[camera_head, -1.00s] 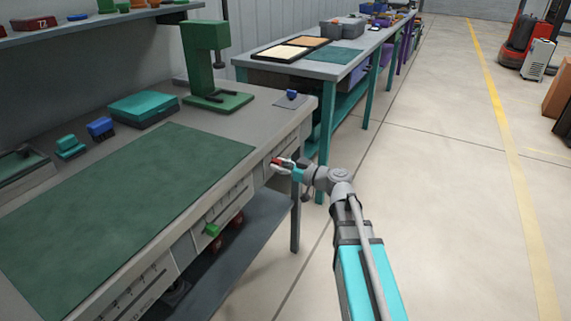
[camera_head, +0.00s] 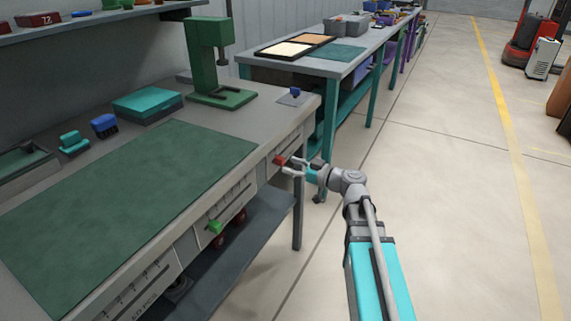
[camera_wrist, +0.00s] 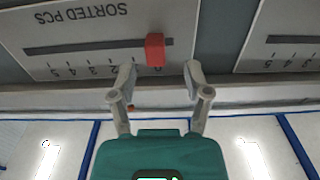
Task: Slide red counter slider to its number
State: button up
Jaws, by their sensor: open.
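The red slider (camera_wrist: 155,50) is a small block on a slot in the light panel (camera_wrist: 60,27) marked "SORTED PCS", which appears upside down in the wrist view. It sits toward the right end of the slot, right of the visible numerals. The red slider (camera_head: 280,160) also shows on the bench front in the head view. My gripper (camera_wrist: 159,69) is open and empty, its fingertips on either side of the slider's outer end with visible gaps. The fingers hide some scale marks. My gripper (camera_head: 288,168) faces the panel in the head view.
A green slider (camera_head: 215,227) sits on another panel further left on the bench front. The bench (camera_head: 262,124) carries a green mat (camera_head: 130,205) and a green press (camera_head: 210,60). A red box (camera_head: 38,20) marked with a number, perhaps 72, is on the shelf.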

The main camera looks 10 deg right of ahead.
jog(key=v, duration=0.8)
jog(key=shift+s+d, duration=0.25)
jog(key=shift+s, duration=0.05)
